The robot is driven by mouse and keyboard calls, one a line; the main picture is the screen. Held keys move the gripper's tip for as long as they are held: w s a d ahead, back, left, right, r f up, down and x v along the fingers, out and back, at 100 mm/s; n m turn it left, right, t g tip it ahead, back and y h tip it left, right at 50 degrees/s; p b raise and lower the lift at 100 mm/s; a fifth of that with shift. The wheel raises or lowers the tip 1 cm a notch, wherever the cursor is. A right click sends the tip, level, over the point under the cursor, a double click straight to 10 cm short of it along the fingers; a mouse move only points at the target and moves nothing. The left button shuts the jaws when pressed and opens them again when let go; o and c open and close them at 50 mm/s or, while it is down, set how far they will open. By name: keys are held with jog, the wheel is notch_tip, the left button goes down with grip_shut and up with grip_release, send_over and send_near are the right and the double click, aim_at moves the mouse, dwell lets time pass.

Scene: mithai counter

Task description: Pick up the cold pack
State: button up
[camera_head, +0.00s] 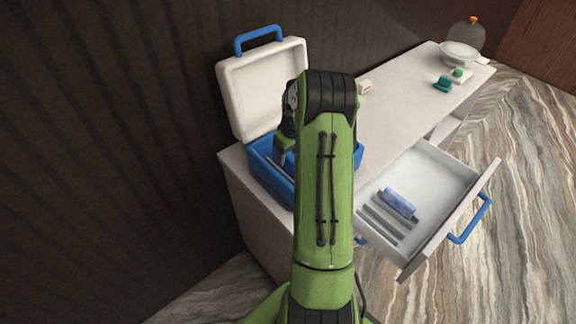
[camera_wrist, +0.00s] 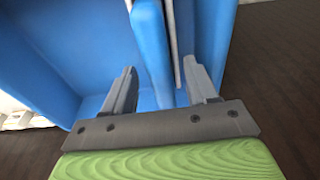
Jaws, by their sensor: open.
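A light blue pack (camera_head: 398,203), which looks like the cold pack, lies in the open white drawer (camera_head: 440,172) beside grey slats in the head view. My gripper (camera_wrist: 159,64) is open inside or just over the blue cooler box (camera_head: 272,182), away from the drawer. In the wrist view, an upright blue slab (camera_wrist: 152,55) stands between the fingers, apart from both. I cannot tell whether it is a divider or another pack. A thin pale strip runs beside it. In the head view my arm hides the fingers and much of the box.
The cooler's white lid (camera_head: 265,88) stands open against the dark wall. The white counter (camera_head: 392,122) carries a small teal item (camera_head: 442,84), a green item (camera_head: 458,72) and a white bowl (camera_head: 460,52). The drawer juts out over the floor with a blue handle (camera_head: 470,222).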

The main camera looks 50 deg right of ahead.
jog(key=f, duration=0.3)
jog(key=shift+w+d+f, duration=0.1)
jog(key=shift+w+f, duration=0.2)
jog(key=shift+f, duration=0.1)
grip_shut()
jog(key=shift+r, duration=0.1)
notch_tip(320, 180, up, 10)
jog(key=shift+r+p, duration=0.1)
jog(key=shift+p, duration=0.2)
